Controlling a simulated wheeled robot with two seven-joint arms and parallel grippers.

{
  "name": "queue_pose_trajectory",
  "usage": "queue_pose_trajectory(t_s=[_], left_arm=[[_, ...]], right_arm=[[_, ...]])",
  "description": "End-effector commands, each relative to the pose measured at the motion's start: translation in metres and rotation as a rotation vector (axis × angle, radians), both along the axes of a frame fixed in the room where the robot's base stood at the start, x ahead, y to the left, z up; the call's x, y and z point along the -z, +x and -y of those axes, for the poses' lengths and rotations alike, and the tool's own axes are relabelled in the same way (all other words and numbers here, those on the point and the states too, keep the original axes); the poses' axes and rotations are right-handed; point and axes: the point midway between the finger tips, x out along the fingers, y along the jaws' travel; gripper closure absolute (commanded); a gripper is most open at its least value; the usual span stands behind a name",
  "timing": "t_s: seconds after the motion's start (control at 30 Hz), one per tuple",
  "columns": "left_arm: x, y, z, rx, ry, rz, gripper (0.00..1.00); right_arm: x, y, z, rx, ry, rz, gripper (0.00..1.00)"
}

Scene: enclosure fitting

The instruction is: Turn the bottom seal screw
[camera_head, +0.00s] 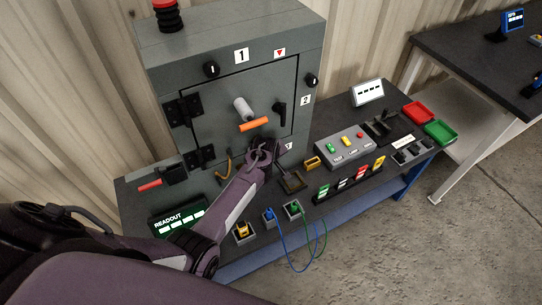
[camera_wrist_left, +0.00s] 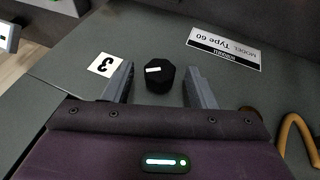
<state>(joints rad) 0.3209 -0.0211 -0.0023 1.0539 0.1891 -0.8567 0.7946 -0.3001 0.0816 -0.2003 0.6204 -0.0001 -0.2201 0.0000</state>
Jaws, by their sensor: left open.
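The bottom seal screw (camera_wrist_left: 159,79) is a black faceted knob with a short white mark, beside the white label 3 (camera_wrist_left: 104,65) in the left wrist view. My left gripper (camera_wrist_left: 159,70) is open, with one finger on each side of the knob and gaps showing on both sides. In the head view my left gripper (camera_head: 262,148) is at the lower front of the grey enclosure (camera_head: 225,110) and hides the bottom screw. Similar black screws sit by label 1 (camera_head: 211,69) and label 2 (camera_head: 312,80). My right gripper is not in view.
A grey cylinder (camera_head: 243,109), an orange bar (camera_head: 254,125) and a black handle (camera_head: 280,115) stick out from the door above the gripper. A tan curved handle (camera_wrist_left: 300,135) is nearby. A readout (camera_head: 178,219) and plugs with blue and green cables (camera_head: 293,209) stand in front.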

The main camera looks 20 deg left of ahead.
Motion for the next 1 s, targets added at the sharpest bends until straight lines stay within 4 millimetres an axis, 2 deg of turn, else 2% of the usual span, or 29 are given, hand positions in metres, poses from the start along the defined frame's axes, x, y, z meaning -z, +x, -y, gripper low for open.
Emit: queue_pose_trajectory(t_s=[0.2,0.4,1.0], left_arm=[[-0.027,-0.016,0.004,0.001,-0.001,0.002,0.48],[-0.045,-0.026,0.006,0.0,0.0,0.0,0.48],[-0.051,-0.029,0.006,0.0,-0.001,-0.001,0.48]], right_arm=[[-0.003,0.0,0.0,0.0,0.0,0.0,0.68],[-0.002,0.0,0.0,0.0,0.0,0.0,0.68],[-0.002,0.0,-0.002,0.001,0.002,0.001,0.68]])
